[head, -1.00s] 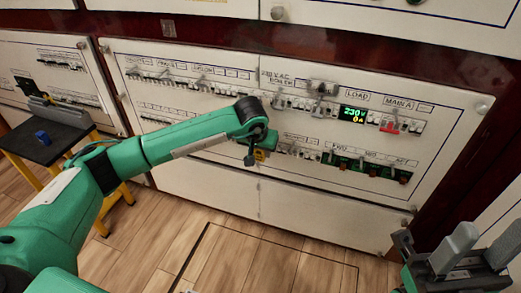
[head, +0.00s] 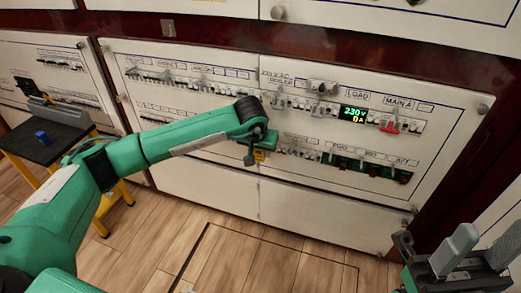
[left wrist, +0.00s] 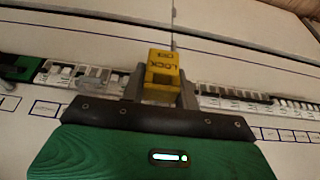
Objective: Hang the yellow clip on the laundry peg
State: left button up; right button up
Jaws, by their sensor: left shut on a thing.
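The yellow clip (left wrist: 163,70), marked LOCK, is between the fingers of my left gripper (left wrist: 160,88) in the left wrist view. It lies against or just in front of the lower breaker row; I cannot tell whether it touches a peg. The laundry peg cannot be picked out, as the labels are too small or blurred. My right gripper (head: 465,255) is at the lower right of the head view, fingers apart and empty.
The white panel carries an upper breaker row with a green 230 V display (head: 353,114) and a red switch (head: 390,127). Green modules (head: 368,167) sit right of my left gripper.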

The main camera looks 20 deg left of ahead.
pick_arm(q)
jog(key=shift+w+b, duration=0.45)
jog(key=shift+w, duration=0.95)
jog(key=o, duration=1)
jog(key=shift+w, duration=0.1)
jog(key=shift+o, duration=0.2)
